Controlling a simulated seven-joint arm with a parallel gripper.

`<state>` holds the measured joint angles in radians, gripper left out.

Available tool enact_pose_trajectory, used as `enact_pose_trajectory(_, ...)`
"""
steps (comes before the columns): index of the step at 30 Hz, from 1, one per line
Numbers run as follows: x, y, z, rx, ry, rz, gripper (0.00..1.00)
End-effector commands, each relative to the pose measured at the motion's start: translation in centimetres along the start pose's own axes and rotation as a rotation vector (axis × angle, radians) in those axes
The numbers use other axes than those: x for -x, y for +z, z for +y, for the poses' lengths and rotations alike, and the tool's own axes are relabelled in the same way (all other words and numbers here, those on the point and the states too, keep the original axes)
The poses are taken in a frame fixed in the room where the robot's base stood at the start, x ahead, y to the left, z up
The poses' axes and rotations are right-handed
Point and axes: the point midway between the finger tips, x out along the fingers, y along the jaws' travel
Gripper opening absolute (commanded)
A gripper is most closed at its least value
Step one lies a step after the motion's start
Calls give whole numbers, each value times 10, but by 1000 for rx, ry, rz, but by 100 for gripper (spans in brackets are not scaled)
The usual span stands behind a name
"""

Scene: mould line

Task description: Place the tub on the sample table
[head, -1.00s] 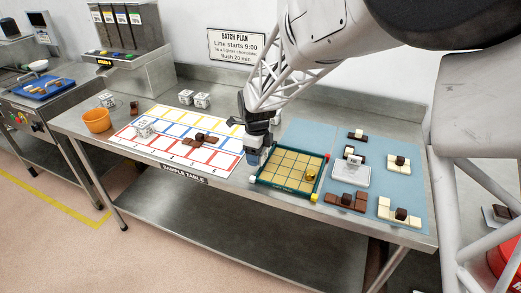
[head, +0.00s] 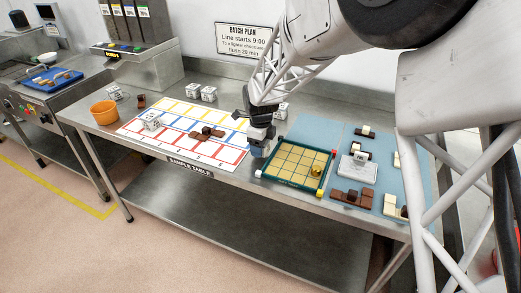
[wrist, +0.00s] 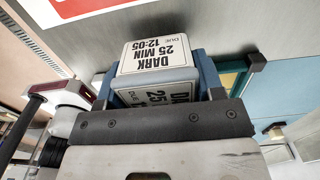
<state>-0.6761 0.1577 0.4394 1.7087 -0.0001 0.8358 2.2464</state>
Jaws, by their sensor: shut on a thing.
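My gripper (head: 258,150) points down low over the sample table (head: 165,88), between the printed sheet and the green-rimmed board. In the wrist view my gripper (wrist: 156,82) is shut on a white tub (wrist: 155,57), with a blue finger on each side. The tub's label reads "DARK 25 MIN DUE 12:05". In the head view the held tub is hidden behind the gripper. I cannot tell whether its base touches the steel top.
A sheet with coloured squares (head: 185,113) lies left, with a white tub (head: 152,121) and brown pieces on it. The green-rimmed board (head: 297,170) is close right. White tubs (head: 208,93) stand behind; another (head: 281,110) is just behind my gripper. An orange bowl (head: 104,112) stands far left.

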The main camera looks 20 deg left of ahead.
Motion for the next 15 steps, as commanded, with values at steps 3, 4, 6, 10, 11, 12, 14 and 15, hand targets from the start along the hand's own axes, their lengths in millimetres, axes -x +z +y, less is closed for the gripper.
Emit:
enact_pose_trajectory(3, -12, 0, 0, 0, 1, 1, 35)
enact_pose_trajectory(4, -14, 0, 0, 0, 0, 0, 35)
enact_pose_trajectory(6, -17, 0, 0, 0, -1, -1, 35)
enact_pose_trajectory(10, -18, 0, 0, 0, -1, -1, 35)
enact_pose_trajectory(11, -18, 0, 0, 0, -1, -1, 35)
enact_pose_trajectory(12, -18, 0, 0, 0, -1, -1, 35)
enact_pose_trajectory(14, -18, 0, 0, 0, -1, -1, 35)
enact_pose_trajectory(15, -18, 0, 0, 0, -1, 0, 35)
